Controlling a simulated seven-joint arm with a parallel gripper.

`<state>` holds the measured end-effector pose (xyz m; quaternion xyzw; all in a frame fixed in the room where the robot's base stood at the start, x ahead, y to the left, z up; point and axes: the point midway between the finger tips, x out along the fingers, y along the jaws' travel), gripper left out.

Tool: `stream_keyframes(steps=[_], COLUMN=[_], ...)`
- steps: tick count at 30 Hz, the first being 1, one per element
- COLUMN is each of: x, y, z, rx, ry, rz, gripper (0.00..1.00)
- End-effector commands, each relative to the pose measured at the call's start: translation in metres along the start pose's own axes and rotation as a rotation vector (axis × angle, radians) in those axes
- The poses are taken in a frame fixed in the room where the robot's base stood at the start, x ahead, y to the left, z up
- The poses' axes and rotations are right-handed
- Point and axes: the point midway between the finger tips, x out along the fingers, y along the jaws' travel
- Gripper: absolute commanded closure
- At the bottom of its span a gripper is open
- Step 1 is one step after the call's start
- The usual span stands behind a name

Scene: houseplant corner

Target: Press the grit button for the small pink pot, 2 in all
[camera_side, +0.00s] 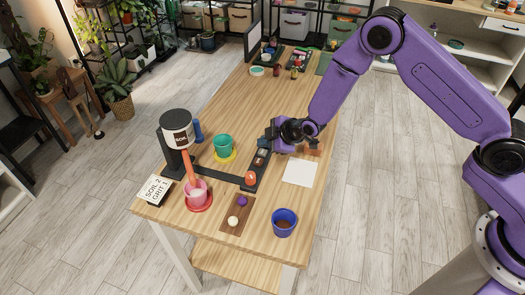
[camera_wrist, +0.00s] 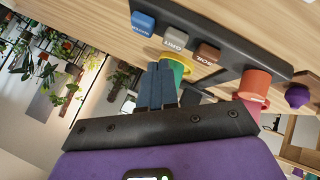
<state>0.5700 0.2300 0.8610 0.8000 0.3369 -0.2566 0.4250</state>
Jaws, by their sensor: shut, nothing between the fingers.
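The small pink pot (camera_side: 197,194) stands upright on a red saucer (camera_side: 199,208) below the dispenser's reddish chute (camera_side: 189,167). Something pale shows inside it. The grey grit button (camera_wrist: 175,39) sits on the dark panel between the blue button (camera_wrist: 143,22) and the brown soil button (camera_wrist: 207,53). My gripper (camera_side: 266,146) is over the panel in the side view. It is shut and empty in the wrist view (camera_wrist: 162,66), with its fingertips close to the grit button; I cannot tell whether they touch. The card (camera_side: 153,190) reads "SOIL 2 GRIT 1".
The dispenser drum (camera_side: 176,128) reads "SOIL". A green pot (camera_side: 223,144) stands on a yellow saucer left of the panel.

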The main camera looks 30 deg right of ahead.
Motion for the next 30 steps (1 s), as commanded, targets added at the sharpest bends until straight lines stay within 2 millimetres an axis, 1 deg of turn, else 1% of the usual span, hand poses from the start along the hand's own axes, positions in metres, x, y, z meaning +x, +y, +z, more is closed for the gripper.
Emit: stream_keyframes(steps=[15,19,30], x=[-0.03,-0.033,-0.033], y=[0.022,0.024,0.024], z=[-0.022,-0.024,-0.024], rx=[0.0,0.0,0.0], ry=[0.001,0.001,0.0], rz=[0.001,0.0,0.0], gripper=[1.0,1.0,1.0])
